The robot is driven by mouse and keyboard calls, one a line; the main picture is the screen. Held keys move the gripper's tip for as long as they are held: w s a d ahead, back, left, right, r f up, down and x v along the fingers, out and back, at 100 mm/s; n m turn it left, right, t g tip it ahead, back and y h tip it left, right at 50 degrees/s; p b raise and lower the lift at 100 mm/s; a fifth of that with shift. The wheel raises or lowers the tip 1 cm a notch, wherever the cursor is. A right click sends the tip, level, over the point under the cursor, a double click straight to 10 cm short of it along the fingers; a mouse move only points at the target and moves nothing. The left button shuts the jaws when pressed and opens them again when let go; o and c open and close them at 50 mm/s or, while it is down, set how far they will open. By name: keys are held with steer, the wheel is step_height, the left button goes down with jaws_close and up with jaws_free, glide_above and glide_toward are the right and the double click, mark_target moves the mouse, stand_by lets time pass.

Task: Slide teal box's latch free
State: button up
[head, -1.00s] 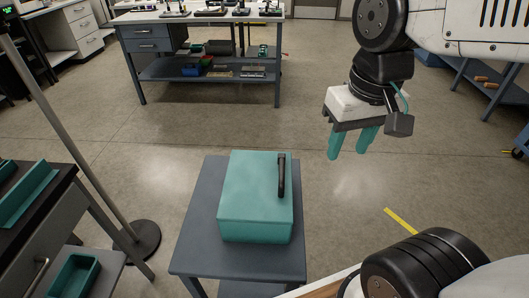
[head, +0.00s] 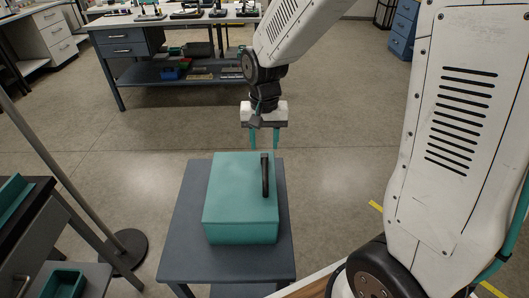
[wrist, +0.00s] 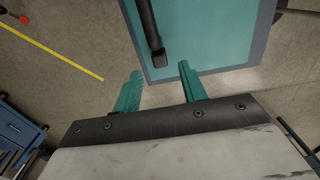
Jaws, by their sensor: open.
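The teal box (head: 232,195) sits closed on a small grey table in the head view. A dark bar-shaped latch (head: 265,176) lies along the right part of its top. In the wrist view the latch (wrist: 150,27) runs up from a blocky end, on the teal box (wrist: 210,30). My gripper (head: 264,146) is beyond the box's far edge in the head view, fingers pointing down. In the wrist view my gripper (wrist: 158,82) is open and empty, its teal fingers apart, with the latch's near end between and ahead of them. I see no contact.
The grey table (head: 180,243) has a bare margin around the box. A pole on a round black base (head: 128,245) stands at left, beside a bench with teal trays (head: 63,284). A workbench (head: 170,25) stands behind.

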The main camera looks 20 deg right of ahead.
mark_target(264, 155)
steer(key=shift+f, duration=2.35)
jaws_close()
steer(key=shift+w+d, duration=0.25)
steer(key=shift+w, duration=0.35)
steer(key=shift+w+d, duration=0.2)
steer(key=shift+w, duration=0.35)
jaws_free()
step_height(264, 155, up, 8)
